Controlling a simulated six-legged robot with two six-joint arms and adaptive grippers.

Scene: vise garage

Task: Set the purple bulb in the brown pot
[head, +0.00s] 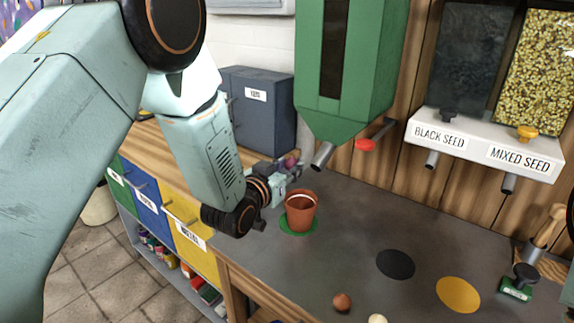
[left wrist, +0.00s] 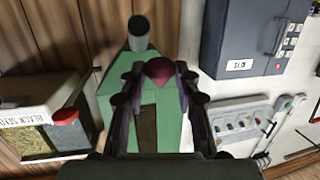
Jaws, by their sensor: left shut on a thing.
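The brown pot (head: 300,212) stands upright on a green disc (head: 286,230) on the grey bench, and looks empty as far as I can see into it. My left gripper (head: 286,170) is just behind and to the left of the pot, above its rim level. It is shut on the purple bulb (head: 291,161), which is partly hidden by the fingers. In the left wrist view the bulb (left wrist: 159,70) sits between the tips of the two fingers. The pot does not show there. My right gripper is not in view.
A green hopper (head: 330,110) with a spout (head: 322,156) hangs behind the pot. A brown bulb (head: 342,302) and a cream one (head: 377,319) lie at the front. Black (head: 395,264) and yellow (head: 458,294) discs lie clear on the right. Seed dispensers (head: 485,145) hang at the back right.

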